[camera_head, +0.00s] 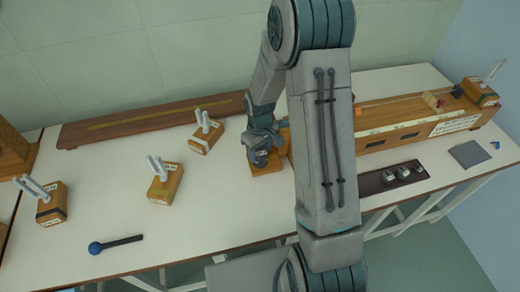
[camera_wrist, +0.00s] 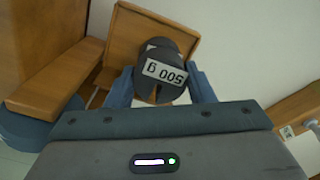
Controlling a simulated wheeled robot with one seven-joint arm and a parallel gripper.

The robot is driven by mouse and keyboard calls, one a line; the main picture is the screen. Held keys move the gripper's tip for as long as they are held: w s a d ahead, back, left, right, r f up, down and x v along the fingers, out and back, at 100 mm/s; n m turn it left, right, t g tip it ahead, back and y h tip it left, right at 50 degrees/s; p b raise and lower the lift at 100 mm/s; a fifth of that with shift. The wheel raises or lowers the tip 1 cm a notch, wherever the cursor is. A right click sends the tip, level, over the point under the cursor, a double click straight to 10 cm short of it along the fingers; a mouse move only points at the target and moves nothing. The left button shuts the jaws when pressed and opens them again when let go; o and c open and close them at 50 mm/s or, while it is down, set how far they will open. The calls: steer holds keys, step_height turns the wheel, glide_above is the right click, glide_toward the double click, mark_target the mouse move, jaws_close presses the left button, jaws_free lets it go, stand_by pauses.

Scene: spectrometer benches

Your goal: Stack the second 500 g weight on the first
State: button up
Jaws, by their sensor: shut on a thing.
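My gripper (camera_head: 262,142) is low over a wooden platform (camera_head: 268,169), left of the long wooden box. In the wrist view my gripper (camera_wrist: 160,90) has its two blue fingers closed on the sides of a dark round weight (camera_wrist: 166,72) with a white "500 g" label, upside down in the picture. The wooden platform (camera_wrist: 125,35) lies beneath and behind the weight. A second 500 g weight cannot be made out separately; the held one hides what is directly under it. Whether the held weight touches anything below cannot be told.
A dark tray (camera_head: 375,186) with small metal weights (camera_head: 403,172) lies right of my arm. Wooden blocks with white prongs (camera_head: 165,187) stand left on the white bench (camera_head: 215,205). A blue-headed mallet (camera_head: 115,244) lies front left. A long wooden rail (camera_head: 150,118) lies behind.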

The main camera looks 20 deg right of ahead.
mark_target(260, 151)
steer(key=shift+f, duration=0.2)
steer(key=o, duration=1.3)
steer(key=shift+o, duration=0.2)
steer(key=shift+r, duration=0.15)
step_height(260, 151, up, 12)
steer(key=s+r+m+t, duration=0.1)
steer(key=s+r+m, duration=0.1)
steer(key=s+r, duration=0.4)
steer(key=s+r+m+t, duration=0.2)
steer(key=s+r, duration=0.3)
steer(key=s, duration=0.9)
steer(key=shift+r+m, duration=0.4)
steer(key=shift+m, duration=0.3)
